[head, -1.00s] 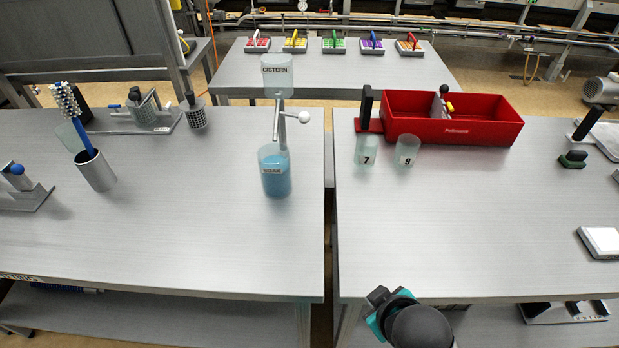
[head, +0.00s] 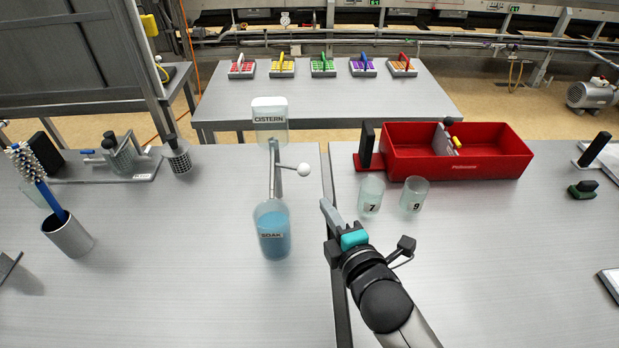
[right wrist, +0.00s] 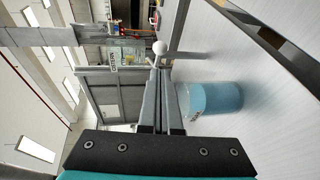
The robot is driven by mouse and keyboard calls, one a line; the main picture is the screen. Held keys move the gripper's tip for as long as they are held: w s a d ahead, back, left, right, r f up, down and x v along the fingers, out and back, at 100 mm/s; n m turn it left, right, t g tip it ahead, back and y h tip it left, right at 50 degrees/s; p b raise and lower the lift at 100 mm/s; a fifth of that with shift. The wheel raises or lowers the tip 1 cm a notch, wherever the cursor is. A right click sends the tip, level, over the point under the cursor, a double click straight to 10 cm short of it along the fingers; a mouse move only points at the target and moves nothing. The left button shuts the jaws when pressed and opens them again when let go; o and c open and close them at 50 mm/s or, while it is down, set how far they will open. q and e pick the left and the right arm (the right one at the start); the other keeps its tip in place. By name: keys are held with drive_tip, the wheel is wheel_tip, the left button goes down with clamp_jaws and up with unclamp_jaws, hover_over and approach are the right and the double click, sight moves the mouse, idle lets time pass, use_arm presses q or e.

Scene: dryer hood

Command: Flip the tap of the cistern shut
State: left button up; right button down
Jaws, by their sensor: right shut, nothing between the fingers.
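The cistern (head: 269,122) is a clear labelled vessel on top of a grey stand. Its tap has a lever ending in a white ball (head: 304,169), which sticks out to the right, slightly down. Below stands the clear SOAK beaker (head: 272,235) with blue liquid. My right gripper (head: 325,204) is shut and empty, above the bench to the right of the beaker and nearer than the ball, apart from it in the head view. In the right wrist view the ball (right wrist: 160,47) shows just beyond the fingertips (right wrist: 159,70), with the beaker (right wrist: 215,97) to the right.
Beakers 7 (head: 370,196) and 9 (head: 414,194) stand right of my right gripper, before a red bin (head: 480,169). A cup with a blue brush (head: 68,236) stands at left. A narrow gap (head: 336,270) separates the two benches.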

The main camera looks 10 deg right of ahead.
approach(306, 173)
drive_tip(key=x, duration=0.5)
drive_tip(key=shift+w+a, duration=0.1)
drive_tip(key=shift+w, duration=0.1)
drive_tip(key=shift+w+f, duration=0.15)
drive_tip(key=shift+w, duration=0.2)
use_arm(q)
drive_tip(key=shift+w+d, duration=0.1)
drive_tip(key=shift+w, duration=0.85)
use_arm(e)
drive_tip(key=shift+w, duration=0.4)
